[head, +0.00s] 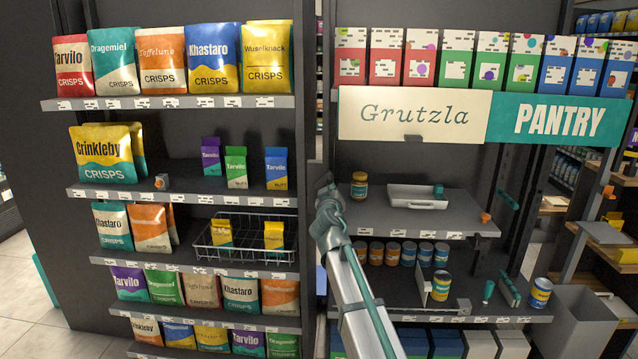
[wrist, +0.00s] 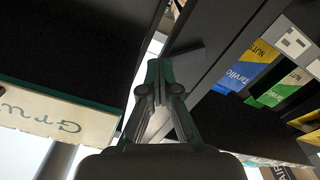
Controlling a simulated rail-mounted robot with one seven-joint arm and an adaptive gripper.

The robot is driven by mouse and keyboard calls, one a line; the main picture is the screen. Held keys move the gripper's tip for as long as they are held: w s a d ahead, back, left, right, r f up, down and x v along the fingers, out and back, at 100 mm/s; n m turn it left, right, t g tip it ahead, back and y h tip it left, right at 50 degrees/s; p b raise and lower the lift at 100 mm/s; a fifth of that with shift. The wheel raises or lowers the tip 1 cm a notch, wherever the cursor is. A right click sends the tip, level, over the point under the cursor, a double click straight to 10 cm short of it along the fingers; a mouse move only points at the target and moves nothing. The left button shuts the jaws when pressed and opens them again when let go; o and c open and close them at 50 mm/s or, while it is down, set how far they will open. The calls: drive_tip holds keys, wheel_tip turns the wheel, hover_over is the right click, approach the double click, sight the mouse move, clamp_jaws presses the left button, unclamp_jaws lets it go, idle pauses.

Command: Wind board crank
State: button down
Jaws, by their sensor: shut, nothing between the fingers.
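The cream Grutzla board (head: 412,115) and the teal PANTRY board (head: 552,121) form a sign across the right-hand bay. The Grutzla board shows upside down at the left of the wrist view (wrist: 60,112). An orange knob (head: 608,191) sits by the right post below the sign, and another orange knob (head: 486,217) is at the right end of the middle shelf. I cannot tell which part is the board crank. My gripper (head: 325,181) is shut and empty in front of the dark post between the two bays, left of and below the sign. Its closed fingers (wrist: 157,64) point upward in the wrist view.
Crisps shelves (head: 170,103) fill the left bay, with a wire basket (head: 235,242) on one. The right bay holds a white tray (head: 416,196), a jar (head: 359,186), several cans and teal handles (head: 508,199). A grey bin (head: 572,325) stands lower right.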

drive_tip(key=c, duration=1.1)
unclamp_jaws()
drive_tip(key=shift+s, duration=0.15)
drive_tip(key=s+b, duration=0.1)
drive_tip(key=s, duration=0.3)
drive_tip(key=shift+s, duration=0.4)
drive_tip(key=shift+c, duration=0.5)
drive_tip(key=shift+r, duration=0.15)
